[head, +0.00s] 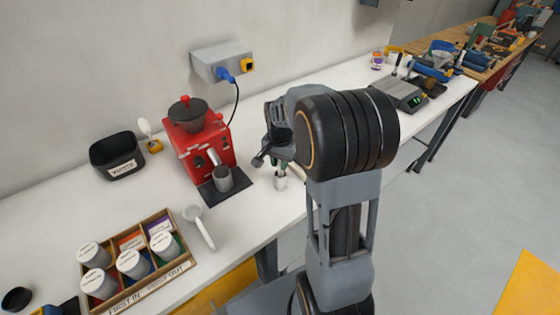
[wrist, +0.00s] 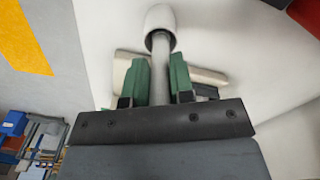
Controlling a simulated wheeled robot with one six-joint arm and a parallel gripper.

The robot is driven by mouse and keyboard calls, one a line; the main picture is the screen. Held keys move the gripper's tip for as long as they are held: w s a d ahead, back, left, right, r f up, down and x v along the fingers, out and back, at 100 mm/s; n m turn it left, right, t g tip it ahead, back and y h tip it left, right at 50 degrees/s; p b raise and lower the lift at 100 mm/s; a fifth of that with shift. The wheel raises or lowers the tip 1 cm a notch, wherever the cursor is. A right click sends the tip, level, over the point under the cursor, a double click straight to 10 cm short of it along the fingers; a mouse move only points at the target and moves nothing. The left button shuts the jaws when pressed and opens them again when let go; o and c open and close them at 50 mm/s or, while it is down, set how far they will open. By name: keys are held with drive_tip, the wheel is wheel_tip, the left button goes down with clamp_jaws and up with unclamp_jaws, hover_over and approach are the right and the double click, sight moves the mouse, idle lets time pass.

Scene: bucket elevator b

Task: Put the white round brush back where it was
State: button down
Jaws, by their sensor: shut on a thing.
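My gripper (wrist: 160,80) is shut on the grey handle of the white round brush (wrist: 161,20), as the wrist view shows. The handle sits between the two green fingertips, and the white round head sticks out beyond them. In the head view my gripper (head: 279,166) is over the white counter (head: 240,228), right of the red grinder. A small pale part of the brush (head: 281,183) shows below the fingers. My arm hides part of the counter behind it. I cannot tell whether the brush touches the counter.
The red grinder (head: 198,145) stands left of my gripper. A scale (head: 400,92) stands at the right.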

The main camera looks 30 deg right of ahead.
drive_tip(key=shift+f, duration=0.1)
drive_tip(key=c, duration=1)
unclamp_jaws()
wheel_tip(320, 180, up, 11)
drive_tip(key=shift+r, duration=0.15)
drive_tip(key=shift+s+a+r, duration=0.1)
drive_tip(key=shift+a+r, duration=0.05)
drive_tip(key=shift+r, duration=0.15)
drive_tip(key=s+a+n+t, duration=0.1)
drive_tip(key=s+a+n, duration=0.1)
drive_tip(key=s+n, duration=0.1)
drive_tip(key=s+a+f+n+t, duration=0.1)
drive_tip(key=s+a+n, duration=0.2)
drive_tip(key=s, duration=0.3)
drive_tip(key=s+a+f+n+t, duration=0.1)
drive_tip(key=s+a+n+t, duration=0.1)
drive_tip(key=s+a+n, duration=0.1)
drive_tip(key=shift+s+a+f+n, duration=0.15)
drive_tip(key=shift+s+n, duration=0.2)
drive_tip(key=shift+s, duration=0.25)
drive_tip(key=shift+s+a+f+n, duration=0.1)
drive_tip(key=shift+s+n, duration=0.25)
drive_tip(key=shift+s, duration=0.2)
